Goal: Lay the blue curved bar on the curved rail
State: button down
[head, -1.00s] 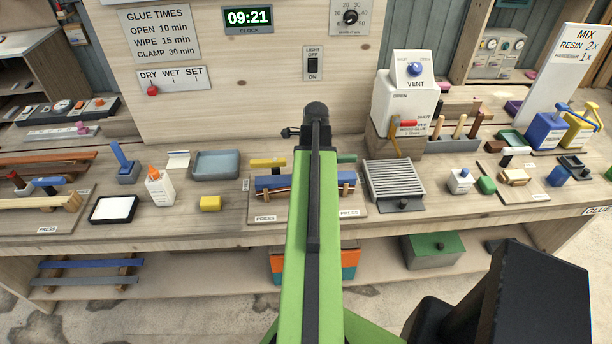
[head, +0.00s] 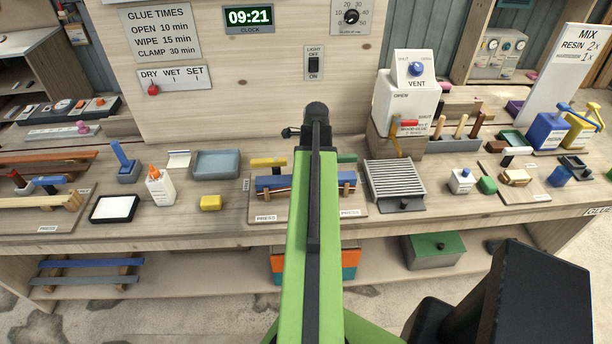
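The blue bar (head: 270,183) lies crosswise at the middle of the bench, over a board marked PRESS. A thin brown strip that may be the rail (head: 272,193) shows just under the bar's front edge. I cannot tell whether bar and strip touch all along, and little curve is visible from here. My green arm crosses in front and hides the middle of both; the bar's right end shows right of the arm. My gripper is hidden behind the arm, so its fingers and any hold on the bar are not seen.
A yellow-topped clamp (head: 268,162) stands behind the bar's left part. Bars (head: 88,264) lie on the lower shelf. The bench's front strip is mostly clear.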

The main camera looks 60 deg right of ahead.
jog(key=shift+f, duration=0.1)
jog(key=shift+c, duration=1.4)
grip_release()
notch_tip(320, 180, up, 8)
jog(key=p, duration=0.8)
